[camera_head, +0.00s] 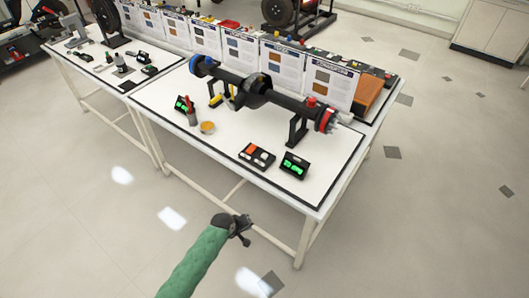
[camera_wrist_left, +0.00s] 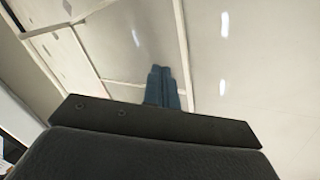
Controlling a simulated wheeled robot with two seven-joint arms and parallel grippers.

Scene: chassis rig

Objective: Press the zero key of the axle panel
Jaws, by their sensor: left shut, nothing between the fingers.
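A black key panel (camera_head: 257,156) lies near the front edge of the axle table. It has an orange key (camera_head: 251,149) and pale keys; their labels are too small to read. A black display (camera_head: 294,165) with green digits stands just to its right. The axle (camera_head: 255,92) rests on stands behind them. My left gripper (camera_head: 243,233), on a green-sleeved arm, is over the floor in front of the table, well short of the panel. In the left wrist view its fingers (camera_wrist_left: 162,88) are together and empty. My right gripper is not in view.
The white table (camera_head: 215,145) also carries a second green display (camera_head: 183,104), a red-topped bottle (camera_head: 191,112) and a small orange-yellow dish (camera_head: 207,127). Info boards (camera_head: 283,70) stand along its back. Another table (camera_head: 95,70) adjoins at left. The floor in front is clear.

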